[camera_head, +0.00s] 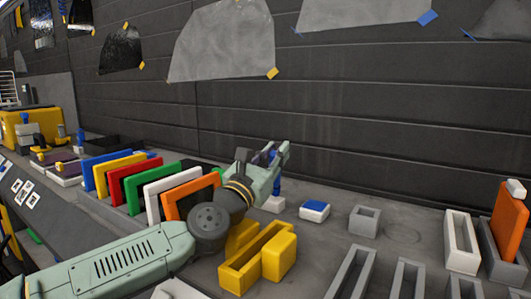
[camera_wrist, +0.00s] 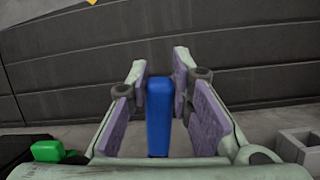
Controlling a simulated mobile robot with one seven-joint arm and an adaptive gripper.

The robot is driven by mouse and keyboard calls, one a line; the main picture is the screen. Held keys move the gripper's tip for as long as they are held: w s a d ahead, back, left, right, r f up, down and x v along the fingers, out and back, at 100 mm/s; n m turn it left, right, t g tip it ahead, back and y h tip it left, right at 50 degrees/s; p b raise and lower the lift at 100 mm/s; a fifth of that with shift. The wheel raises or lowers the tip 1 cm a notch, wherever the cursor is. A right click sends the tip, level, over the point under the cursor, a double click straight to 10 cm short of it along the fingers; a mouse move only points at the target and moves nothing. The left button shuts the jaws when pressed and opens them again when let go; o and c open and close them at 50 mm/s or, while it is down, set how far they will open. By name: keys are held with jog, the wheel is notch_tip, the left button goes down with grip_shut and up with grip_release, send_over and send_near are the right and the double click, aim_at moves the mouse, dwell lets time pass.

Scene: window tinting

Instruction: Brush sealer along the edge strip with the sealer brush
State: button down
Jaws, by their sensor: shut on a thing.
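My gripper (camera_head: 279,156) is over the bench, right of the row of coloured panels. Its purple-padded fingers are closed on an upright blue handle, seen between them in the wrist view (camera_wrist: 160,120). This looks like the sealer brush. The handle's lower part (camera_head: 277,187) shows below my fingers in the head view, just above or in a small white block (camera_head: 272,204); I cannot tell which. The brush's bristles are hidden. I cannot make out for certain which thing is the edge strip.
A rack of coloured panels (camera_head: 125,180) stands left of my wrist, and yellow bins (camera_head: 265,260) in front. A blue-topped white block (camera_head: 314,210) and a grey open box (camera_head: 365,220) are to the right. An orange panel (camera_head: 509,220) stands upright far right. The dark wall (camera_head: 340,110) rises behind.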

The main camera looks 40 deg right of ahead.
jog(key=shift+s+d, duration=0.35)
jog(key=shift+s, duration=0.5)
jog(key=shift+r+p, duration=2)
jog(key=shift+r, duration=1)
notch_tip(320, 180, up, 3)
jog(key=shift+p, duration=1)
jog(key=shift+f, duration=0.1)
